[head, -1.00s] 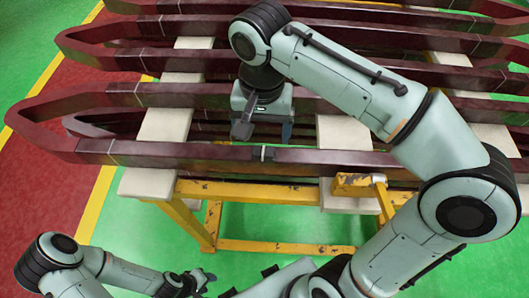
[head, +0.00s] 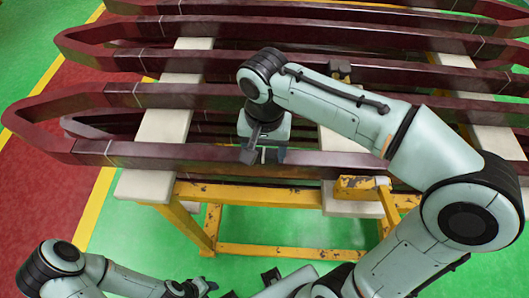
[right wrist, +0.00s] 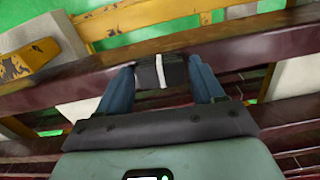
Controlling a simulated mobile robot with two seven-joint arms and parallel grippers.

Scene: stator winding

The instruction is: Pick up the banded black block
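The banded black block (right wrist: 161,72) is a small dark block with a white band across it, sitting on the front dark red beam. My right gripper (right wrist: 163,80) is open, with one blue finger on each side of the block. The fingertips are close to its sides; I cannot tell whether they touch it. In the head view my right gripper (head: 265,155) is over the front beam, and the block is mostly hidden by it. My left gripper (head: 197,285) is low at the bottom left, away from the beams; its fingers are too small to read.
Several long dark red coil beams (head: 340,160) lie in rows on pale blocks (head: 160,140) over a yellow frame (head: 270,192). A small dark piece (head: 340,70) stands behind my right arm. The green floor in front is clear.

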